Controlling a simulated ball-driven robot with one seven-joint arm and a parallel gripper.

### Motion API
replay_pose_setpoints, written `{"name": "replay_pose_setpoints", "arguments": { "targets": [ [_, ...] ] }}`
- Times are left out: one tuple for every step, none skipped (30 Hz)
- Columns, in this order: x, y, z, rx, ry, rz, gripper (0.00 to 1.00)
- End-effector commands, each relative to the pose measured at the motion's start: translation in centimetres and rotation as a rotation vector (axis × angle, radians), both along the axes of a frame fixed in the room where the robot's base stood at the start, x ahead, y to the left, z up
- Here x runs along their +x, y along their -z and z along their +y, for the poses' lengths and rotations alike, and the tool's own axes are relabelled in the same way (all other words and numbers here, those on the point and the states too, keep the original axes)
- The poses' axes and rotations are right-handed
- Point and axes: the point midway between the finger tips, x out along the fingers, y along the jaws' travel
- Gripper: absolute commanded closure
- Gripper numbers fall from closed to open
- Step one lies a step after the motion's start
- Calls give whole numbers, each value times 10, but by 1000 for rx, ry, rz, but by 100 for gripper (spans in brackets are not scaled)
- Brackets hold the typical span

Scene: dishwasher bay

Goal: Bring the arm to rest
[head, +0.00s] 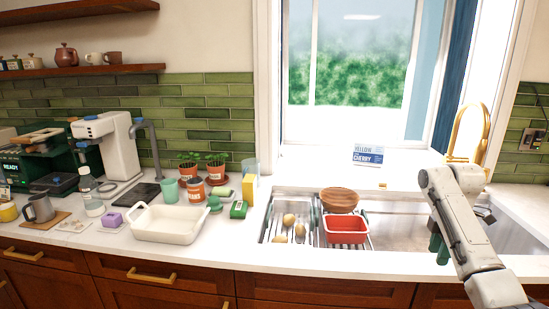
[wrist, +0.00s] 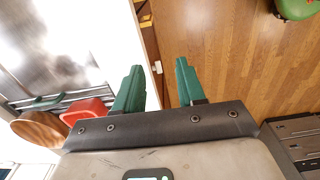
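My gripper (wrist: 158,85) shows in the wrist view with its two green fingers spread apart and nothing between them. Beyond it are the counter edge and the wooden floor (wrist: 225,45). In the head view my arm (head: 455,210) reaches in from the lower right, over the right part of the sink (head: 400,225). The green fingers (head: 438,248) hang at its end, partly hidden by the arm, above the sink's front area.
Left of my gripper, a red basin (head: 346,230) and a wooden bowl (head: 339,200) sit on a rack at the sink, beside several potatoes (head: 289,220). A gold faucet (head: 468,135) stands behind my arm. A white dish (head: 168,223) sits on the counter farther left.

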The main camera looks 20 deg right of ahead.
Motion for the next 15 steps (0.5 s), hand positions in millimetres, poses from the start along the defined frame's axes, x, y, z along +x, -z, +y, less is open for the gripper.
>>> {"name": "replay_pose_setpoints", "arguments": {
  "targets": [
    [3, 6, 8, 3, 4, -4, 61],
    [5, 9, 12, 4, 8, -6, 61],
    [7, 14, 17, 8, 15, -8, 61],
    [9, 18, 23, 11, 20, -11, 61],
    [11, 22, 29, 13, 25, -14, 61],
    [13, 29, 37, 17, 34, -16, 61],
    [15, 34, 43, 20, 41, -20, 61],
    [16, 39, 50, 22, 49, -21, 61],
    [19, 46, 60, 26, 59, -26, 61],
    [20, 52, 67, 29, 69, -29, 61],
    [21, 58, 75, 34, 79, -33, 61],
    [23, 66, 87, 40, 93, -36, 61],
    [24, 73, 97, 44, 105, -39, 61],
    [24, 80, 108, 49, 119, -41, 61],
    [24, 91, 123, 57, 139, -44, 61]
  ]
}}
